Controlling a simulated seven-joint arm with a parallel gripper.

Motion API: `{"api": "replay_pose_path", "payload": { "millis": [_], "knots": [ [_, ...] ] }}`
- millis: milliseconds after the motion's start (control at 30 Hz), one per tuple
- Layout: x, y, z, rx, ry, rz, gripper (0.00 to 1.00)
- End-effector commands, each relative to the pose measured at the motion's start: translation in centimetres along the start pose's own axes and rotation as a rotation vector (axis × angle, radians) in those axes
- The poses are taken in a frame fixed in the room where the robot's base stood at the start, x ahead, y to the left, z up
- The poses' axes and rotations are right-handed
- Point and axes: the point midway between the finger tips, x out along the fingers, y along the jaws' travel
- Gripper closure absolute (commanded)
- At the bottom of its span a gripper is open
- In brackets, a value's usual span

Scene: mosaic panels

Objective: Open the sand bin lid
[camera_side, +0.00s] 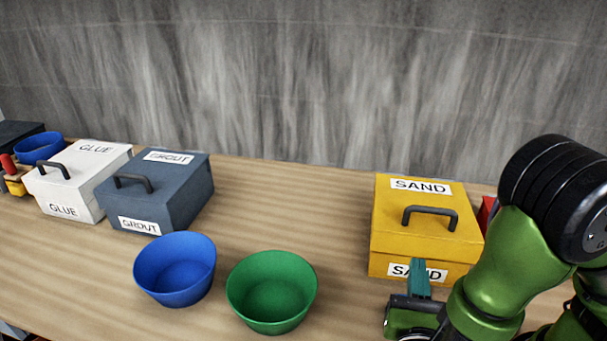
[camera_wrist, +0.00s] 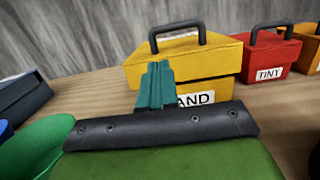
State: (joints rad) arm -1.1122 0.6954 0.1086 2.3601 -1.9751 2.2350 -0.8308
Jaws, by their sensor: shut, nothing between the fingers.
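The yellow sand bin (camera_side: 388,262) stands on the table at the right in the side view, with SAND labels on its lid and front. Its lid (camera_side: 390,208) is down on the box, with a dark handle (camera_side: 430,212) arching up from it. In the wrist view the sand bin (camera_wrist: 222,88) is ahead, its lid and handle (camera_wrist: 178,26) showing above my fingers. My gripper (camera_side: 418,264) is shut and empty, with teal fingers in front of the bin's front face, below the lid handle. The fingers (camera_wrist: 155,72) hide part of the front label. Whether they touch the bin, I cannot tell.
A red tint bin (camera_wrist: 268,54) stands right of the sand bin. A green bowl (camera_side: 272,290) and a blue bowl (camera_side: 175,270) are to the left. Farther left are a grey grout bin (camera_side: 190,200) and a white glue bin (camera_side: 110,160). Table between grout and sand bins is clear.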

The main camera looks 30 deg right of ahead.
Motion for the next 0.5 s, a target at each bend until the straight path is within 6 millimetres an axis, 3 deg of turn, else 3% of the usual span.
{"api": "replay_pose_path", "payload": {
  "millis": [167,500],
  "knots": [
    [1.5,-0.2,0.2,-0.017,-0.009,-0.012,1.0],
    [7.6,-0.4,0.2,-0.015,-0.005,-0.018,1.0]
  ]
}}
